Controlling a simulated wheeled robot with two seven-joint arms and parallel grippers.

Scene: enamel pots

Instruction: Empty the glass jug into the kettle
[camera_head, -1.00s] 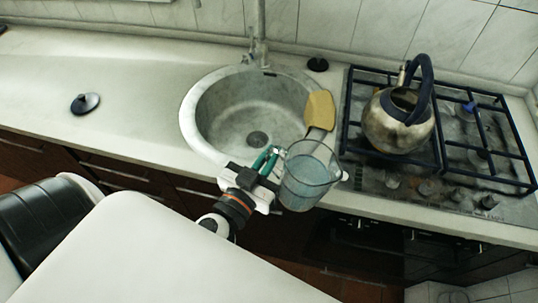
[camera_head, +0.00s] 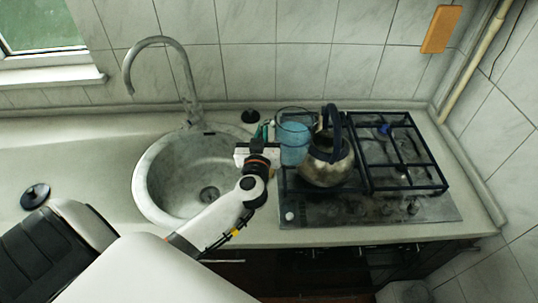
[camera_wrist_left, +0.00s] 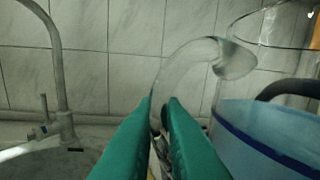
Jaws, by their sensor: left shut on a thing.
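The glass jug (camera_head: 294,150), holding bluish water, is upright, held just left of the kettle. My left gripper (camera_head: 266,131) is shut on the jug's handle. In the left wrist view the green fingers (camera_wrist_left: 163,112) close on the curved clear handle (camera_wrist_left: 182,62), and the jug's body (camera_wrist_left: 265,140) fills the right side. The steel kettle (camera_head: 328,170) stands on the left part of the hob, its dark arched handle up. The jug's right side overlaps the kettle's left side in the head view; I cannot tell whether they touch. My right gripper is out of view.
The round sink (camera_head: 160,190) with its tall tap (camera_head: 188,85) lies to the left. The gas hob's grate (camera_head: 425,165) extends right of the kettle. A dark lid (camera_head: 35,196) lies on the left counter; a small dark round thing (camera_head: 251,116) is behind the sink.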

